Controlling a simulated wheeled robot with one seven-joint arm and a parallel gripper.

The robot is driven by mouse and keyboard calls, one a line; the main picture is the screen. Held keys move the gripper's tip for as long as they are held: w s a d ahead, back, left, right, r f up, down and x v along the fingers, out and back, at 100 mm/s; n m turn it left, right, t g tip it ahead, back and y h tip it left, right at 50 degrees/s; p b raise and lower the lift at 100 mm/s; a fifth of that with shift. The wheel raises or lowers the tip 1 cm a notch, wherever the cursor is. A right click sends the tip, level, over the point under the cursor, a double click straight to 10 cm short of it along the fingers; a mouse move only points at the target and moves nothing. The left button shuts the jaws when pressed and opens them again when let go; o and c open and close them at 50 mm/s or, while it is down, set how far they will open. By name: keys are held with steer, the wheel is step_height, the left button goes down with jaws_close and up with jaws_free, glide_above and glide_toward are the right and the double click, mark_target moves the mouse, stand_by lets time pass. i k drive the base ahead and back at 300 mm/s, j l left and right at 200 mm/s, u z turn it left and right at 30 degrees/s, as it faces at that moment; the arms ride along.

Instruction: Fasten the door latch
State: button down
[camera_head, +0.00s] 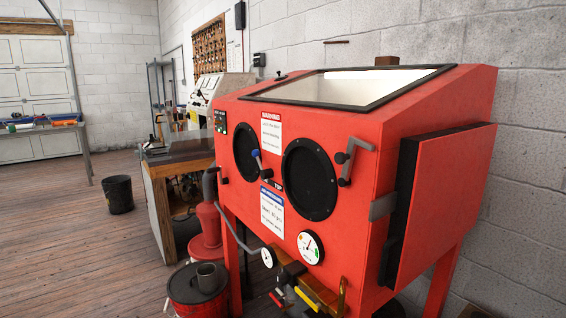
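A red blasting cabinet (350,215) stands against the wall and fills the right half of the view. Its side door (447,195) is a thick red panel with a black edge on the cabinet's right side. A grey plate (383,206) sits at the front corner beside the door's black edge. A grey bar handle (358,160) with dark knobs is on the front face, right of the round ports. I cannot tell which of these is the latch, nor whether the door is fully seated. My gripper is not in view.
A lever with a blue knob (257,155) sits between the two round ports. A red drum (198,288) stands at the cabinet's front left. A workbench (175,165) is beyond it. A black bin (118,194) stands on the wooden floor, which is otherwise open at left.

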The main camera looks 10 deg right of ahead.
mark_target(347, 160)
steer(key=i+j+u, duration=0.1)
steer(key=i+j, duration=0.2)
steer(key=j, duration=0.2)
steer(key=i+j, duration=0.3)
steer(key=j, duration=0.15)
steer(key=i+j+u, duration=0.15)
steer(key=i+j, duration=0.15)
steer(key=j, duration=0.15)
